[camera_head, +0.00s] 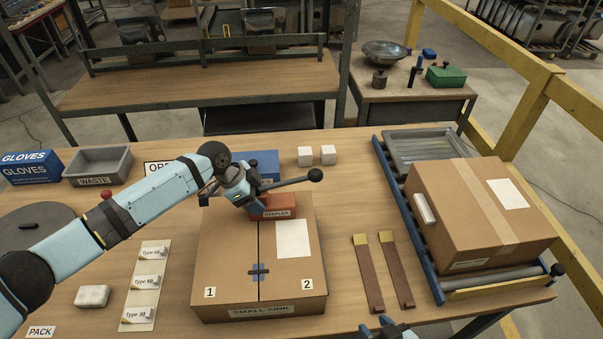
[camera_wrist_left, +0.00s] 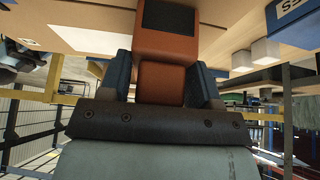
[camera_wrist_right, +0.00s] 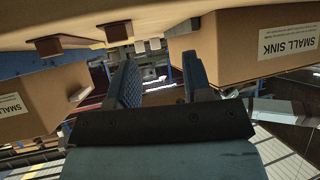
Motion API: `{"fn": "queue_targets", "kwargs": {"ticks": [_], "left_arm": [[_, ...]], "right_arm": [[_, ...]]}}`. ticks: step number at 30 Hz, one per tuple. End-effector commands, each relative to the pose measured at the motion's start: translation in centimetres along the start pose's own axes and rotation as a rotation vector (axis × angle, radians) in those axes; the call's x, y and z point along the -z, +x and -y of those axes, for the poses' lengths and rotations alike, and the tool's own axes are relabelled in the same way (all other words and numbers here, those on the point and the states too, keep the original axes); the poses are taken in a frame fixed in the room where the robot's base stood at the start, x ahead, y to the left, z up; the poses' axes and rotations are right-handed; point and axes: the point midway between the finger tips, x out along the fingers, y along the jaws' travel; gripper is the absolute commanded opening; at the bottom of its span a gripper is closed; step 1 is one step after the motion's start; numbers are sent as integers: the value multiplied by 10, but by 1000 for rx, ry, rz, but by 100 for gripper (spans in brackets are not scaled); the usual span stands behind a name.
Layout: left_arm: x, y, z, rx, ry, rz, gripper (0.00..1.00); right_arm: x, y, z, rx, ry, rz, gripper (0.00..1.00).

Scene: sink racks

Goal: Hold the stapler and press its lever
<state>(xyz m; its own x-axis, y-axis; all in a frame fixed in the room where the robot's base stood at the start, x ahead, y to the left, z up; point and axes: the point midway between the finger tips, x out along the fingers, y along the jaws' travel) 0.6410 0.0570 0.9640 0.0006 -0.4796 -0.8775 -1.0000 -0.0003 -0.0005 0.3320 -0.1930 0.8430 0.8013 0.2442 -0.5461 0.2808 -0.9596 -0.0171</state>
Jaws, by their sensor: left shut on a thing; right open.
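The orange stapler (camera_head: 281,202) stands at the back of the closed "SMALL SINK" carton (camera_head: 222,257). My left gripper (camera_head: 254,205) is shut on the stapler's body. In the left wrist view the orange body (camera_wrist_left: 162,83) sits between the blue fingers. My right gripper (camera_head: 390,330) shows only partly at the bottom edge of the head view, well away from the stapler. In the right wrist view (camera_wrist_right: 160,78) its fingers are apart with nothing between them.
A second carton (camera_head: 455,220) sits on the roller conveyor (camera_head: 425,262) at right. Two brown strips (camera_head: 368,275) lie between the cartons. A blue box (camera_head: 265,163) and two white blocks (camera_head: 316,155) stand behind the stapler. A grey waste bin (camera_head: 98,166) is at left.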

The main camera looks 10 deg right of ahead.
Motion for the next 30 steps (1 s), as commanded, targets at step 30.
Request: {"fn": "queue_targets", "kwargs": {"ticks": [30], "left_arm": [[0,0,0,0,0,0,36]], "right_arm": [[409,101,-5,294,-386,-168,0]]}}
